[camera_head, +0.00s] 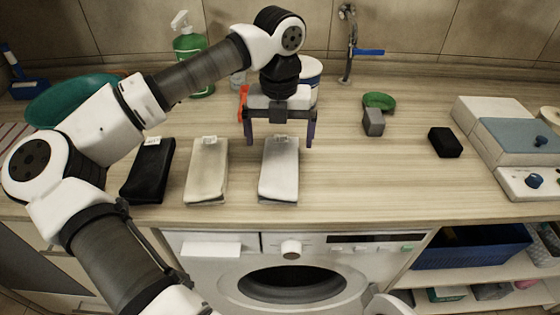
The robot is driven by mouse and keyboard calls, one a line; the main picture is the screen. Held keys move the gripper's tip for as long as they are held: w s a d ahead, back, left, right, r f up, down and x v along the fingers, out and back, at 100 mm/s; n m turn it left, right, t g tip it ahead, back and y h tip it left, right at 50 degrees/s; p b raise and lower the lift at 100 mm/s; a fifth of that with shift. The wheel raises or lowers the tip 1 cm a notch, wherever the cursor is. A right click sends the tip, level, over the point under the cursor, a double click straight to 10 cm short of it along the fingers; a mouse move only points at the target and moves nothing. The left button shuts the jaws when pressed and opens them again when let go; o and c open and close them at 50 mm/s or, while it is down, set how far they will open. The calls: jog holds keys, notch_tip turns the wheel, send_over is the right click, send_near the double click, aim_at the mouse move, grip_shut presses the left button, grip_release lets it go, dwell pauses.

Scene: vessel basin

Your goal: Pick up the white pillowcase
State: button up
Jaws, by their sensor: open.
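Three folded cloth packets, each with a small white tag, lie in a row near the front of the wooden counter. The right one, pale white-grey, appears to be the white pillowcase (279,175). The middle one is a cream cloth (206,172) and the left one a black cloth (149,171). My gripper (280,141) is open and empty, pointing down at the back end of the white pillowcase. Its two fingers are apart, one to each side of the pillowcase's back end in the picture. Their exact height above the counter is hard to tell.
A grey block (373,122), a green dish (379,100) and a black block (445,142) are to the right. A washing machine (290,270) is below the counter edge.

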aim_at(280, 158)
jog(key=shift+s+f+p, duration=0.1)
jog(key=shift+f+p, duration=1.1)
jog(key=shift+f, duration=2.15)
jog(key=c, duration=1.2)
jog(key=shift+r, duration=0.15)
